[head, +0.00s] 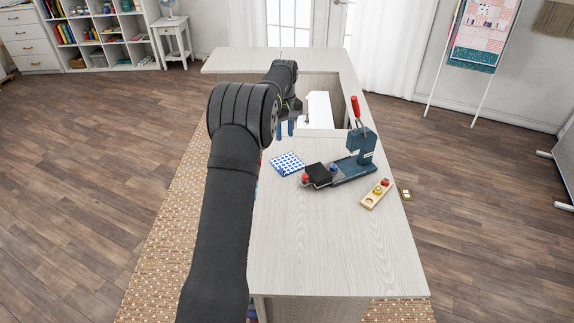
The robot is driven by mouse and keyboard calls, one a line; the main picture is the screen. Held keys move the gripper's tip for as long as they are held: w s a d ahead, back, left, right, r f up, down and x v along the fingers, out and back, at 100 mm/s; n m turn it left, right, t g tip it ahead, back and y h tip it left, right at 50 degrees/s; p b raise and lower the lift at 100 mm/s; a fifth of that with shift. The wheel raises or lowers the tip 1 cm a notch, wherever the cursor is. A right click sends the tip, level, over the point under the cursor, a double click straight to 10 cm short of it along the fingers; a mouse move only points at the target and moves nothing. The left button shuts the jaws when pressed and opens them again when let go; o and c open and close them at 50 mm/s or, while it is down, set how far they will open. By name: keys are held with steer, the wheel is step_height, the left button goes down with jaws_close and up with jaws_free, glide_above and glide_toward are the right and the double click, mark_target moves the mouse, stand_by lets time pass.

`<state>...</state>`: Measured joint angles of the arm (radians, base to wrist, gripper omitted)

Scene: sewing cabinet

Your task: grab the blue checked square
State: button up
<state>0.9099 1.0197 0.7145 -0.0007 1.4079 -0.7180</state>
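The blue checked square (287,164) is a small white and blue patterned piece. It lies flat on the pale wood cabinet top (310,240), left of a dark blue press tool. My gripper (285,129) is above and behind the square in the head view, apart from it. Two blue-grey fingertips point down, with what looks like a narrow gap between them. The arm hides part of the gripper, and I cannot tell how wide it is open. I see nothing held in it.
The dark blue press (362,155) with a red handle stands right of the square, a black block (318,176) at its near end. A wooden strip with buttons (376,194) lies nearer. A white machine (320,109) sits in the cabinet recess behind. The near cabinet top is clear.

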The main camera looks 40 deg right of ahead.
glide_above(283, 170)
steer(key=f, duration=1.1)
steer(key=shift+s+d+f, duration=0.2)
steer(key=shift+s+f, duration=0.05)
steer(key=shift+w+a+f, duration=0.1)
steer(key=shift+f, duration=1.25)
steer(key=shift+w+a+f, duration=0.1)
steer(key=shift+f, duration=1.2)
jaws_close()
